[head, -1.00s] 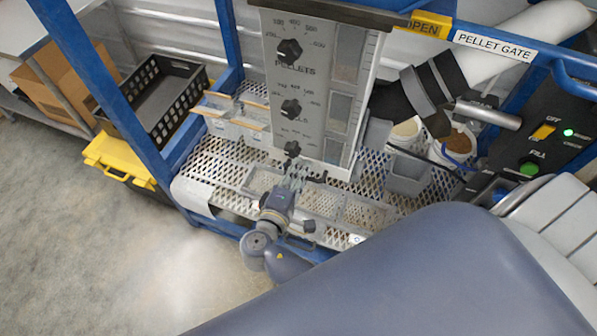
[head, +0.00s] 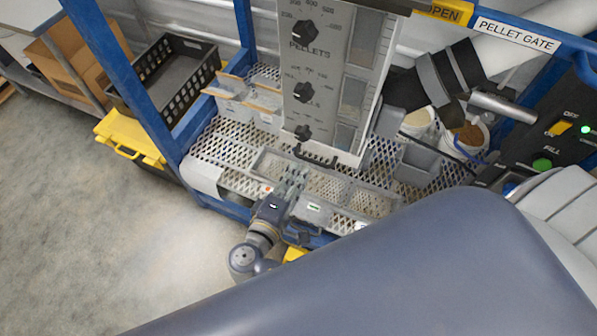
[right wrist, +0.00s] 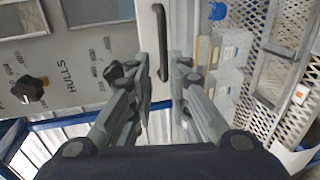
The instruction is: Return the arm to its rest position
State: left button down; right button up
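My right gripper (head: 291,182) is over the perforated metal shelf (head: 228,150), just below and left of the black handle (head: 316,159) at the foot of the grey hopper panel (head: 322,85). In the right wrist view its two fingers (right wrist: 164,80) stand apart with nothing between them. The black handle (right wrist: 160,40) shows beyond the gap, apart from the fingertips. The panel carries black knobs and lettering. My left gripper is not in view.
A grey bin (head: 415,165) and white tubs (head: 468,140) stand on the shelf at right. Clear dividers (head: 245,100) stand at left. A blue frame post (head: 125,80) rises left. Floor at lower left is clear.

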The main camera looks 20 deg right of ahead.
dwell(0.3)
jog(key=s+f+n+g+y+b, duration=0.1)
jog(key=s+f+g+y, duration=0.2)
jog(key=f, duration=1.2)
jog(key=s+f+n+g+y+b, duration=0.25)
jog(key=s+f, duration=0.25)
jog(key=f, duration=0.9)
jog(key=s+d+f+m+g+y+b, duration=0.1)
jog(key=s+d+f+m+g+y, duration=0.1)
jog(key=s+f, duration=0.9)
jog(key=s+d+f+m+g+y+b, duration=0.2)
jog(key=s+d+f+m+y, duration=0.2)
jog(key=s+f+m, duration=0.3)
jog(key=s+d+f, duration=0.1)
jog(key=s+f, duration=0.2)
jog(key=s, duration=0.3)
jog(key=shift+s+d+f, duration=0.3)
jog(key=shift+f, duration=0.1)
